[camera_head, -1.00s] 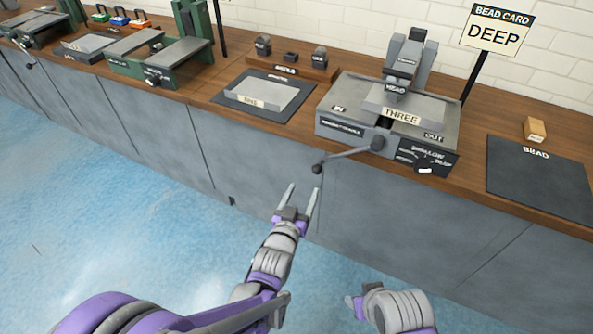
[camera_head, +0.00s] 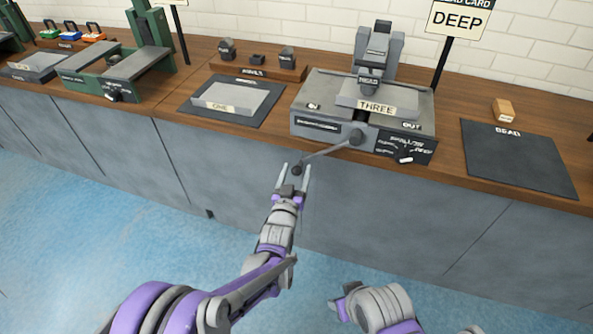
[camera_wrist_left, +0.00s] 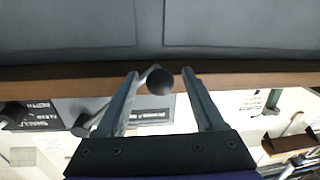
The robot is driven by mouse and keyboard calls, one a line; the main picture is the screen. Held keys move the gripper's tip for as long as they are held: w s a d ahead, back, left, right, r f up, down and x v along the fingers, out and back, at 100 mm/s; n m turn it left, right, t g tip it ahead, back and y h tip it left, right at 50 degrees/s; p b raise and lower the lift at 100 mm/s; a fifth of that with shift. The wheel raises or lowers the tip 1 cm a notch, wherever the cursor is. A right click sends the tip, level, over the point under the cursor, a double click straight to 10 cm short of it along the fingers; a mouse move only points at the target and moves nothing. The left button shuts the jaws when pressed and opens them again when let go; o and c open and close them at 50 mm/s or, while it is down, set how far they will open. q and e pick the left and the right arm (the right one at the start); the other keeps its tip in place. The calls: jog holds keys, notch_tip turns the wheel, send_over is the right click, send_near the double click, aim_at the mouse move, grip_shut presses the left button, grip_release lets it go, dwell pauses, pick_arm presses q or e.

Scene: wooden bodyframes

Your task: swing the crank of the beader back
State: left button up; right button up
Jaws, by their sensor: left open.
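The beader (camera_head: 312,92) is a grey machine on the bench, bearing a plate marked THREE (camera_head: 352,98). Its crank (camera_head: 328,152) sticks out from the front, pointing left and down in the head view, and ends in a dark round knob (camera_head: 297,171). My left gripper (camera_head: 296,167) is open at the knob. In the left wrist view the knob (camera_wrist_left: 159,81) sits between the tips of my open left gripper (camera_wrist_left: 160,75), with gaps on both sides. Of my right arm, only links show at the bottom; its fingers are not visible.
A dark mat (camera_head: 515,160) marked BEAD lies right of the beader, with a small wooden block (camera_head: 503,108) behind it. Left is a mat with a plate marked ONE (camera_head: 230,98). A DEEP card (camera_head: 456,20) stands behind. The bench front (camera_head: 400,200) is close below the crank.

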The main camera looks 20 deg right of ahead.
pick_arm(q)
jog(key=shift+w+d, duration=0.15)
jog(key=shift+w, duration=0.2)
grip_shut()
dwell(1.2)
